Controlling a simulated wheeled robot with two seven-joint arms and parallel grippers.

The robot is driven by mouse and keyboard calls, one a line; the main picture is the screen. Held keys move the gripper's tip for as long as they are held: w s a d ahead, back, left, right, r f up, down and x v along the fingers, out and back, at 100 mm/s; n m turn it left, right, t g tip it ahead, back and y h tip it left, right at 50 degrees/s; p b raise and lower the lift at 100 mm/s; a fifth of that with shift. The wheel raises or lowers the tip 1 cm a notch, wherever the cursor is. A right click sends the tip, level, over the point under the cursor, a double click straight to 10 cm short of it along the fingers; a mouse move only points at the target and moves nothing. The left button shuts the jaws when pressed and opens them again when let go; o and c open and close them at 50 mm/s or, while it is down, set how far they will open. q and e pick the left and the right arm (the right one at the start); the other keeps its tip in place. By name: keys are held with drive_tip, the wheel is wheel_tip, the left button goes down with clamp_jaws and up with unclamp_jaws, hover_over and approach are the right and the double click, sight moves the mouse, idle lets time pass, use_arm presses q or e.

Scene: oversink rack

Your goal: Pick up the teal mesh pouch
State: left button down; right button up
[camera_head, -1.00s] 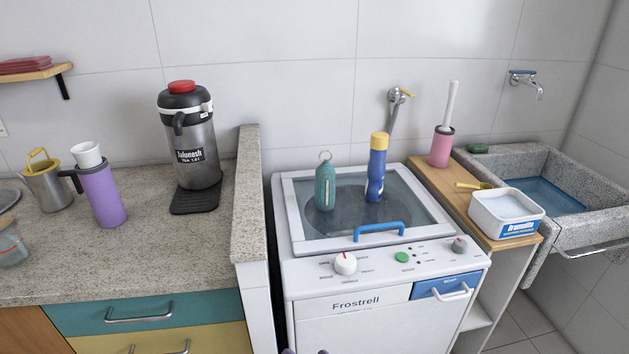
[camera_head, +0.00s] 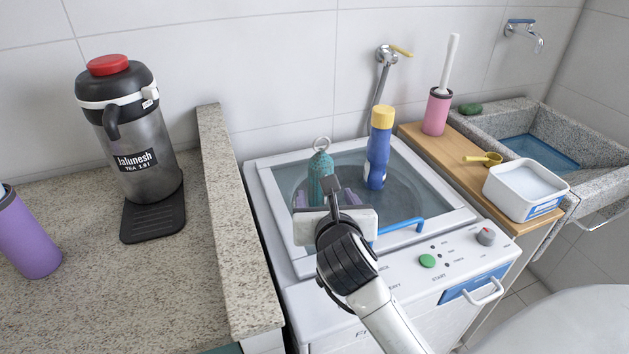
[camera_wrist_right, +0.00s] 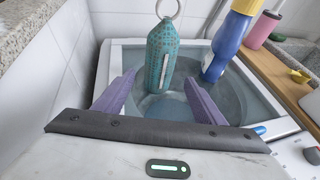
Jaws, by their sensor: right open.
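The teal mesh pouch (camera_head: 320,170) stands upright on the washer's glass lid, with a metal ring at its top. My right gripper (camera_head: 325,198) is just in front of it in the head view and hides its lower part. In the right wrist view the pouch (camera_wrist_right: 161,58) stands beyond and between the two spread purple fingers (camera_wrist_right: 158,92). The right gripper is open and holds nothing. A pale zip strip shows on the pouch's near side. My left gripper is not in view.
A blue bottle with a yellow cap (camera_head: 378,150) stands right of the pouch on the washer (camera_head: 440,195). A granite ledge (camera_head: 228,220) borders the left. A wooden shelf holds a pink brush holder (camera_head: 437,110) and a white tub (camera_head: 525,188).

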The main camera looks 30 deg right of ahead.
drive_tip(key=x, duration=0.3)
drive_tip(key=shift+d, duration=0.15)
drive_tip(key=shift+a+f+x, duration=0.1)
drive_tip(key=shift+x, duration=1.25)
drive_tip(key=shift+a+f+x, duration=0.1)
drive_tip(key=shift+x, duration=1.3)
drive_tip(key=c, duration=1.2)
drive_tip(key=shift+r, duration=0.1)
